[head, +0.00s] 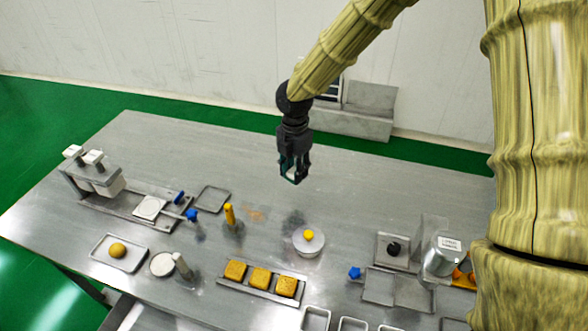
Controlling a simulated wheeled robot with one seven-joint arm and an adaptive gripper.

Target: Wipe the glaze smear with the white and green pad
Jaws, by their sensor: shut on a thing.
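My gripper (293,175) points down above the steel table, over its middle. It is shut on the white and green pad (292,177), which shows as a small pale patch with a green edge between the fingers. The fingers hide most of the pad. The pad is clear of the table, and a dark shadow lies on the tabletop below. The glaze smear (253,213) is a faint orange-brown patch on the table, lower left of my gripper, right of the yellow upright piece (229,214).
A round white container with a yellow knob (308,240) stands right of the smear. A tray of golden square pieces (261,282) lies in front. A machine with blue knobs (148,207) is at left. Trays and a clear-sided unit (430,240) are at right. The table's back is clear.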

